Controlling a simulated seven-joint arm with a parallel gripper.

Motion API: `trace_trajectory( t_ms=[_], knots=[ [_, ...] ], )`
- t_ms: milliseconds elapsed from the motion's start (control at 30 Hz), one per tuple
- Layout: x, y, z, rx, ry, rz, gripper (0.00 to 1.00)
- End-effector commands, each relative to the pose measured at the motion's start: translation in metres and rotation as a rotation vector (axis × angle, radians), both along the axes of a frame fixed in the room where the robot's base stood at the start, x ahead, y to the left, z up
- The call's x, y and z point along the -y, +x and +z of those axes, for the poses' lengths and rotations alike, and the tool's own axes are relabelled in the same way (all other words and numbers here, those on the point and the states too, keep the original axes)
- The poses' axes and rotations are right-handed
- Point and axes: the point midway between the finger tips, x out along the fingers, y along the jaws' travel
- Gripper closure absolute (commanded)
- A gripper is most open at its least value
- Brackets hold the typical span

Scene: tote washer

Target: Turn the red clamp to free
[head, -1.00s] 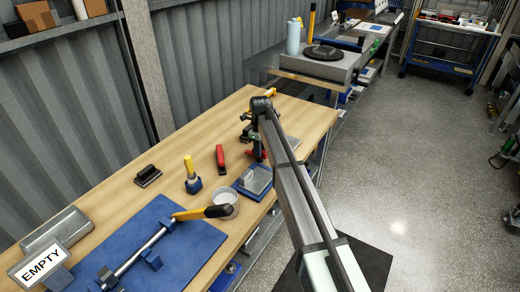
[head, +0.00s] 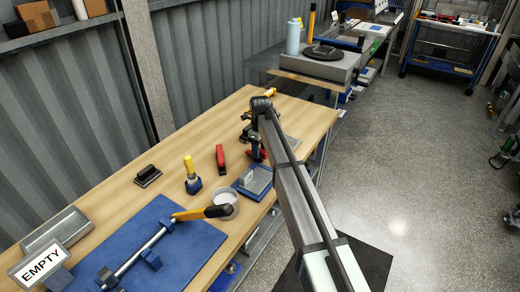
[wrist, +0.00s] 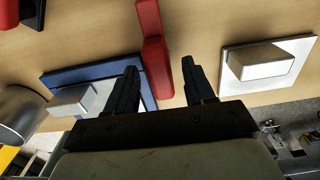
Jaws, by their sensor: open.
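A red clamp handle (wrist: 154,50) runs down from the top middle of the wrist view. Its wider lower end lies between the two fingers of my gripper (wrist: 160,70). The fingers are apart, one on each side of the red piece, and I see no grip on it. In the head view the red clamp (head: 262,154) is partly hidden by my wrist and gripper (head: 255,145). A second red piece (head: 220,157) lies on the bench to the left; its edge shows at the top left of the wrist view (wrist: 32,14).
A blue tray (head: 240,187) with a metal block is at the left of my fingers. A white plate (wrist: 303,48) with another block is at the right. A round cup (head: 224,197) and a yellow-handled tool (head: 188,165) stand nearby on the wooden bench (head: 120,210).

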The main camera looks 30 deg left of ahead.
Motion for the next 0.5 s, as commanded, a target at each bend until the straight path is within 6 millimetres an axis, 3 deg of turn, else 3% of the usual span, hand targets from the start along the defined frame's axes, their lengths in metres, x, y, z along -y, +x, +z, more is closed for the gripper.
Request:
trace_trajectory(
  t_ms=[267,500],
  knots=[
    [0.0,0.0,0.005,0.0,0.0,0.001,0.47],
    [-0.001,0.0,0.039,0.001,0.001,0.001,0.47]
  ],
)
